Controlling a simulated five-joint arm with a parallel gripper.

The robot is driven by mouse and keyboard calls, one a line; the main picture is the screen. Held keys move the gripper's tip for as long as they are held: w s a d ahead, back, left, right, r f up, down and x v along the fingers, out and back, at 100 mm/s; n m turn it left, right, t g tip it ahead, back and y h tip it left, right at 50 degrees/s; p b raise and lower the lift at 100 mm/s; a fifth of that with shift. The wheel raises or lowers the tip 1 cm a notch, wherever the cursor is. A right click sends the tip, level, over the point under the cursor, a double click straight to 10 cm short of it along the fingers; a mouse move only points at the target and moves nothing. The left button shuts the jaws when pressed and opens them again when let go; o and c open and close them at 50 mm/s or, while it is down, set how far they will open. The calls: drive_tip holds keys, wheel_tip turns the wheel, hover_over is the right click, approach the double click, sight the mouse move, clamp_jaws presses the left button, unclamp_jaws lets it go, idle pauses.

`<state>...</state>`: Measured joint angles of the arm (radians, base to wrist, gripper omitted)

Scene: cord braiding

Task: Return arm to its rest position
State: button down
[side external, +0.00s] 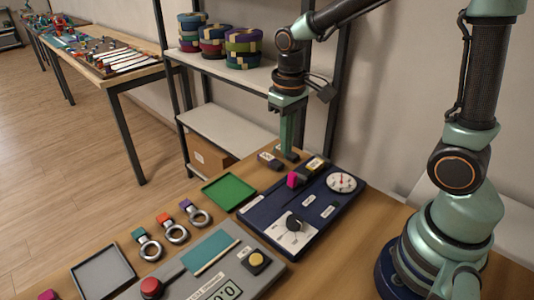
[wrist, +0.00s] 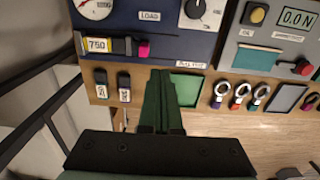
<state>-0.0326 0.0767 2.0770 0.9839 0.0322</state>
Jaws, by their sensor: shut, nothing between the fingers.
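My gripper (side external: 287,148) hangs with its green fingers pointing down at the back edge of the wooden table (side external: 385,215), near two small dark labelled blocks (side external: 270,160). In the wrist view, my gripper (wrist: 160,78) has its two fingers together with nothing between them. The fingertips appear beside the green tray (wrist: 188,90) and below the blue panel (wrist: 165,18). The dark blocks (wrist: 124,86) lie to the left of the fingers there. I cannot tell how high the tips are above the table.
The blue panel carries a gauge (side external: 341,182), black knob (side external: 294,223) and magenta piece (side external: 296,180). A grey panel (side external: 215,272), a grey tray (side external: 102,272) and three tabbed rings (side external: 175,232) lie nearby. A shelf rack (side external: 225,130) with coloured containers (side external: 243,47) stands close behind my gripper.

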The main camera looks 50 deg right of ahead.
drive_tip(key=s+d+r+t, duration=0.1)
drive_tip(key=s+r+t, duration=0.4)
drive_tip(key=r, duration=0.4)
drive_tip(key=shift+s+t, duration=0.3)
drive_tip(key=shift+s, duration=0.45)
